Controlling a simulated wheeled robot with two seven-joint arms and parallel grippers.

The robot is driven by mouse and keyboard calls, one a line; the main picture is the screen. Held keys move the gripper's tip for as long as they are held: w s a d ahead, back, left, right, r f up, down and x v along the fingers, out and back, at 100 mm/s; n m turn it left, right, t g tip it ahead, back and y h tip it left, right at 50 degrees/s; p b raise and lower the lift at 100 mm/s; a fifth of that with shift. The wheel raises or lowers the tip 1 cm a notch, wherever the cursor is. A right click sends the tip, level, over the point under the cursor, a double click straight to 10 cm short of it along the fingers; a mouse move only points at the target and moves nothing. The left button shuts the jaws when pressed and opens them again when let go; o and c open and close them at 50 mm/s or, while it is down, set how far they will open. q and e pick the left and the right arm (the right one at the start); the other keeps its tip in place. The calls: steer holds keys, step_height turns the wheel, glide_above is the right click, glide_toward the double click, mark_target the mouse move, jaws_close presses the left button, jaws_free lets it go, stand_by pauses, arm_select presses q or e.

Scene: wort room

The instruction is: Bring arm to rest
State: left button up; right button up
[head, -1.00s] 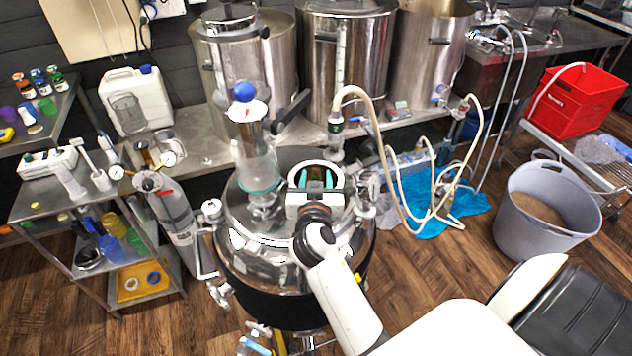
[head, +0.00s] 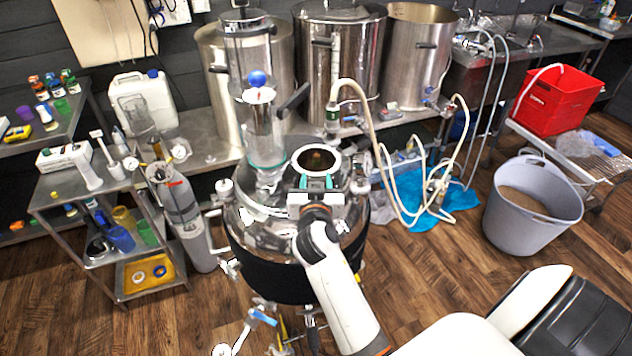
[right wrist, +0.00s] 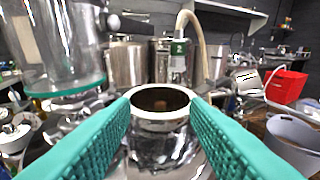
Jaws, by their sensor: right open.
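My right gripper (head: 318,183) is over the lid of the steel vessel (head: 262,236), just in front of its round open port (head: 316,160). In the right wrist view its two green fingers (right wrist: 160,118) stand wide apart with nothing between them. The port's rim (right wrist: 160,122) shows beyond and between the fingers; its inside is dark with a small brown patch. My right arm reaches in from the lower right. My left gripper is not in the head view.
A clear glass cylinder with a blue ball (head: 264,130) stands on the vessel, left of the port. A hose (head: 362,100) runs down right of it. Steel pots (head: 345,60) stand behind, a shelf cart (head: 85,190) left, a grey tub (head: 530,215) and red crate (head: 556,100) right.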

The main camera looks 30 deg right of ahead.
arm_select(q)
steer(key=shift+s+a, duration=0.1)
arm_select(e)
steer(key=s+a+f+n+g+y, duration=0.3)
steer(key=s+a+f, duration=0.1)
steer(key=s, duration=0.6)
steer(key=s+a+f+n+g+y, duration=0.3)
steer(key=s+a+f+g, duration=0.15)
steer(key=s, duration=0.45)
steer(key=s+a+f+n+g+y, duration=0.3)
steer(key=s+a+f, duration=0.1)
steer(key=s, duration=0.6)
step_height(320, 180, down, 27)
steer(key=b, duration=0.2)
arm_select(q)
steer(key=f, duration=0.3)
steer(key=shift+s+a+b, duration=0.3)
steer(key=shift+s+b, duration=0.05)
steer(key=shift+b, duration=0.05)
arm_select(e)
steer(key=s+d+f+g, duration=0.2)
steer(key=s+f, duration=1.4)
steer(key=f, duration=0.1)
steer(key=shift+s+d+f, duration=0.25)
steer(key=shift+s+d, duration=0.1)
steer(key=shift+d, duration=0.05)
